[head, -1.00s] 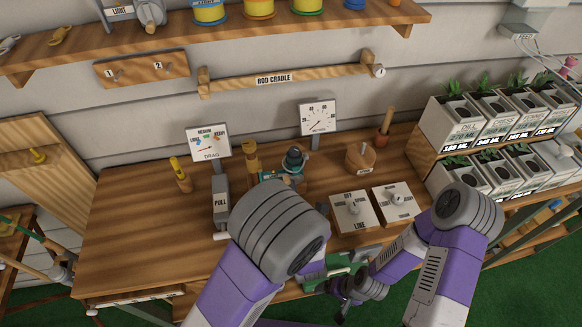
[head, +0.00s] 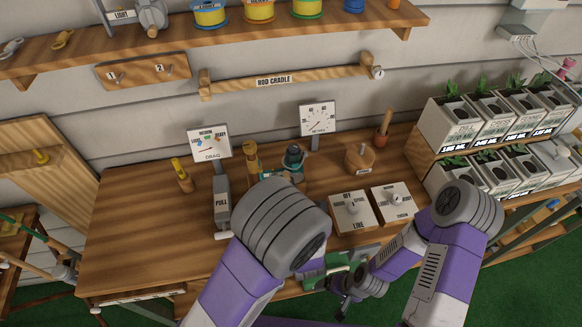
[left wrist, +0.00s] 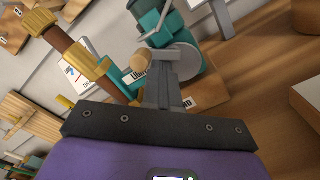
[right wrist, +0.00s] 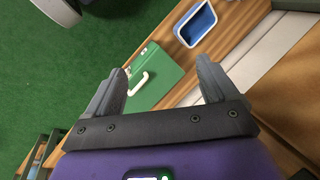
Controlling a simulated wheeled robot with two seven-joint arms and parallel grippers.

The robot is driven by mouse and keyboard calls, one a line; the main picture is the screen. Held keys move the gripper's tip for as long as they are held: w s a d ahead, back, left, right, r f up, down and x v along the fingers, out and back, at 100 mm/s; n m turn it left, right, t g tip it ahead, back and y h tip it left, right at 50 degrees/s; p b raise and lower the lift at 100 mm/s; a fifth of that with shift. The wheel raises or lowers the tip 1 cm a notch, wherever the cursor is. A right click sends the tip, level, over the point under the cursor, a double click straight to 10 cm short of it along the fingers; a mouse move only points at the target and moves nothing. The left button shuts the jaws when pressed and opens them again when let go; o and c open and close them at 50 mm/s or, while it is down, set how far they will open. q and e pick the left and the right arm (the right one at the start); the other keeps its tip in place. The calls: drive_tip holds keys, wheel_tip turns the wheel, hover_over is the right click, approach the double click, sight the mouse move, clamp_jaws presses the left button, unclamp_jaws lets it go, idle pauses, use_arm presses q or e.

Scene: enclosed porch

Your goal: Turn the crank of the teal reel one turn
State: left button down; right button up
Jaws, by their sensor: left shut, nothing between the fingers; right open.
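The teal reel (head: 293,168) stands on the wooden bench, partly hidden behind my left arm in the head view. In the left wrist view the teal reel (left wrist: 154,22) is close up, with a pale round disc and a tan wooden knob (left wrist: 138,62) on its near side. My left gripper (left wrist: 165,60) is shut and empty, its fingertips in front of the disc and just right of the knob. I cannot tell whether they touch. The left gripper is hidden in the head view. My right gripper (right wrist: 162,75) is open and empty, low at the bench's front.
A rod handle with a brass band (left wrist: 75,50) rises left of the reel. The PULL lever (head: 221,205), drag gauge (head: 209,143) and switch boxes (head: 353,212) stand nearby. Below the right gripper are a green box (right wrist: 160,85) and blue bin (right wrist: 197,25).

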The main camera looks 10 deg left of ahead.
use_arm(q)
drive_tip(key=shift+a+r, duration=0.1)
drive_tip(key=shift+a, duration=0.2)
drive_tip(key=shift+d, duration=0.15)
drive_tip(key=shift+d+r+p, duration=0.1)
drive_tip(key=shift+r+p, duration=0.15)
drive_tip(key=shift+p, duration=0.15)
drive_tip(key=shift+r, duration=0.1)
drive_tip(key=shift+d+r+p, duration=0.15)
drive_tip(key=shift+r+p, duration=0.05)
drive_tip(key=shift+p, duration=0.2)
idle(0.3)
drive_tip(key=shift+w+d+r+p, duration=0.1)
drive_tip(key=shift+d+r+p, duration=0.05)
drive_tip(key=shift+r+p, duration=0.15)
